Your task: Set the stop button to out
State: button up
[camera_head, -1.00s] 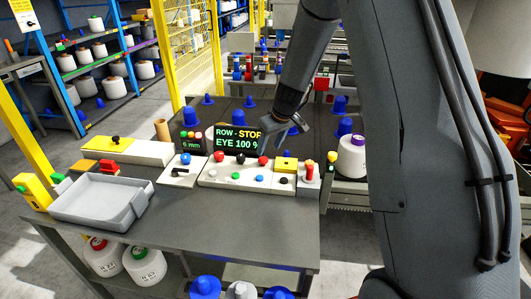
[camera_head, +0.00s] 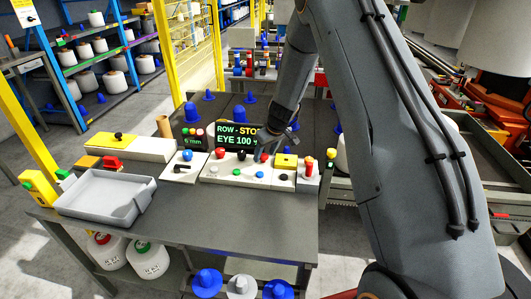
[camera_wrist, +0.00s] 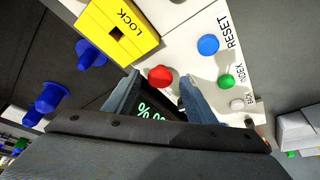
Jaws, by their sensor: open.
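A red round button (camera_wrist: 160,76), which I take for the stop button, sits on the white control panel (camera_wrist: 205,72); its label does not show. It also shows in the head view (camera_head: 264,157), at the right of the panel's back row. My gripper (camera_wrist: 159,84) is open, its fingers on either side of the red button in the picture. I cannot tell whether they touch it or whether the button is in or out. In the head view, my gripper (camera_head: 270,146) is just over the panel, partly hidden by my arm. The display (camera_head: 237,135) reads "ROW - STO", its end covered, and "EYE 100".
The yellow LOCK block (camera_wrist: 118,28) is close beside the red button. The blue RESET button (camera_wrist: 208,44), green INDEX button (camera_wrist: 226,81) and white BACK button (camera_wrist: 237,104) are on the other side. A grey tray (camera_head: 105,196) stands at the left; the table front is clear.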

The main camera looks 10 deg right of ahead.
grip_shut()
jog(key=shift+r+b, duration=0.4)
jog(key=shift+r, duration=0.3)
grip_release()
jog(key=b+v, duration=0.1)
jog(key=v, duration=0.7)
jog(key=shift+b, duration=0.4)
